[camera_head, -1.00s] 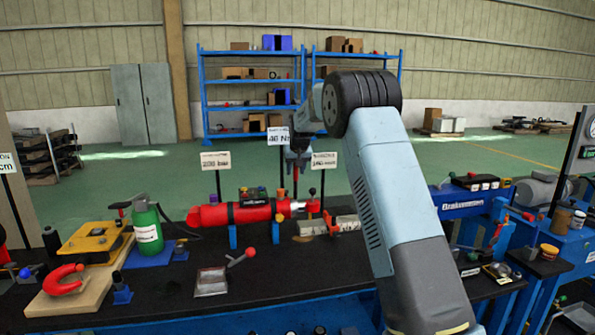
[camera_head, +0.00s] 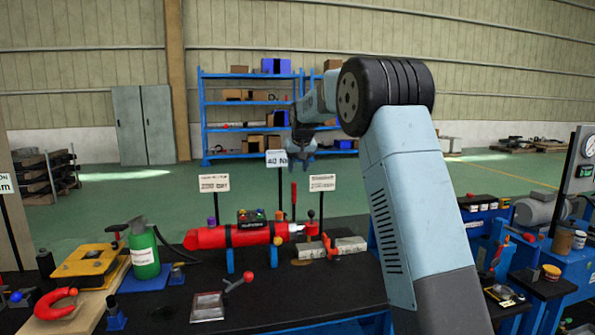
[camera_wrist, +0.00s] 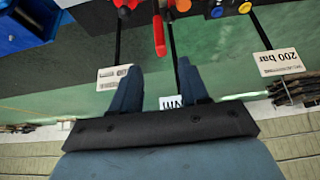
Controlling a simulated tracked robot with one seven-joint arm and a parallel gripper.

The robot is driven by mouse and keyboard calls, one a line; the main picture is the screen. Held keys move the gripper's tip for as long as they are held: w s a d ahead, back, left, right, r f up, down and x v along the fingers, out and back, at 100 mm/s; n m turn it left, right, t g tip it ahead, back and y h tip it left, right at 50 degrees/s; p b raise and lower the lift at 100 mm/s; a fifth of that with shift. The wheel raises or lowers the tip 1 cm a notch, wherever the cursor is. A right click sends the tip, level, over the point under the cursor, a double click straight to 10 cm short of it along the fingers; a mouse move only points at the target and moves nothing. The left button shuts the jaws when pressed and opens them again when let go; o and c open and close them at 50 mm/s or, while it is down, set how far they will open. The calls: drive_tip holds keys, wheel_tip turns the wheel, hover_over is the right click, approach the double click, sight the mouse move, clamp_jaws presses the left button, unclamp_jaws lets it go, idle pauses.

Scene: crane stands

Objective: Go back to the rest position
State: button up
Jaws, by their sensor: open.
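My gripper (camera_head: 301,162) is raised above the back of the workbench, near the label signs, with my arm reaching up from the lower right and bending over at a dark ribbed joint. In the wrist view my gripper (camera_wrist: 158,92) shows two blue fingers spread apart with nothing between them. Below it on the bench lies a red cylinder (camera_head: 206,238) with coloured knobs on top. A red-handled lever (camera_wrist: 159,36) shows beyond the fingers in the wrist view.
Three signs on thin posts stand close to my gripper: a left sign (camera_head: 214,183), a middle sign (camera_head: 277,158) and a right sign (camera_head: 322,183). A green bottle (camera_head: 145,252) and red horseshoe-shaped piece (camera_head: 53,302) are at left. Blue shelves (camera_head: 203,120) stand far behind.

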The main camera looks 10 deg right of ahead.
drive_tip(key=shift+d, duration=0.1)
drive_tip(key=s+d+r, duration=0.2)
drive_tip(key=s+r, duration=0.2)
drive_tip(key=s, duration=1)
drive_tip(key=s+d+r, duration=0.1)
drive_tip(key=s+r, duration=0.2)
drive_tip(key=s, duration=1.1)
drive_tip(key=s+f, duration=0.3)
drive_tip(key=s, duration=0.6)
drive_tip(key=s+d+f, duration=0.1)
drive_tip(key=s+f, duration=0.2)
drive_tip(key=s, duration=0.7)
drive_tip(key=s+f, duration=0.4)
drive_tip(key=s, duration=0.5)
drive_tip(key=shift+s+d, duration=0.15)
drive_tip(key=shift+d, duration=0.1)
drive_tip(key=shift+s+f, duration=0.1)
drive_tip(key=shift+c, duration=0.2)
